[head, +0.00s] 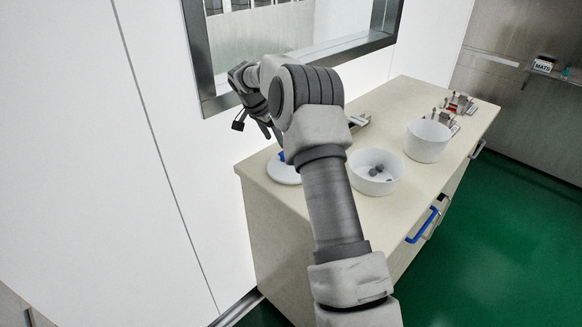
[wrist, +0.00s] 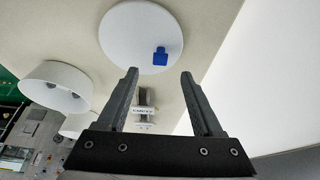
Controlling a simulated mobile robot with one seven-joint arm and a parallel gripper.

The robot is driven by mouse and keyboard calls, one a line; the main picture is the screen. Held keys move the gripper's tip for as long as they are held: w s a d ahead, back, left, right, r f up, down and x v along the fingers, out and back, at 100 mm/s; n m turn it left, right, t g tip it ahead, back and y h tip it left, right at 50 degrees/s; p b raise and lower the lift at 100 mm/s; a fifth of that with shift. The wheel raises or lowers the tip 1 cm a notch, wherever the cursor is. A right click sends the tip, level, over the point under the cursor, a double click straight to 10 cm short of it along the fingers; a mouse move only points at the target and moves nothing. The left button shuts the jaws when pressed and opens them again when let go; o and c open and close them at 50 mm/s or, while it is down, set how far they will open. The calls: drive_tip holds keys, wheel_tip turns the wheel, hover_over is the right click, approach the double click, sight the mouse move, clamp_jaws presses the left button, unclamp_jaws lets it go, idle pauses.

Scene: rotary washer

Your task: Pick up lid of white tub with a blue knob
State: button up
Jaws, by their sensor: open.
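The white round lid (head: 284,173) lies flat on the near left end of the beige counter, partly hidden by my arm. Its blue knob (head: 282,156) only just shows in the head view. In the wrist view the lid (wrist: 130,35) is fully seen, with the blue knob (wrist: 160,57) standing off its centre in the picture. My gripper (wrist: 160,72) is open and empty. The knob appears between the two fingertips, a little beyond them; the exact gap cannot be told. In the head view my gripper (head: 268,128) is above the lid, its fingers partly hidden.
A white open tub (head: 375,187) with grey round pieces inside stands right of the lid. Another white tub (head: 428,145) stands farther right. Small metal devices (head: 460,104) sit at the counter's far end. A wall with a framed window (head: 300,50) rises close behind my gripper.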

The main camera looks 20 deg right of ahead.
sight(282, 154)
drive_tip(key=shift+p+x, duration=0.6)
drive_tip(key=shift+x, duration=3.25)
drive_tip(key=shift+w+d+r, duration=0.1)
drive_tip(key=shift+r, duration=0.05)
clamp_jaws()
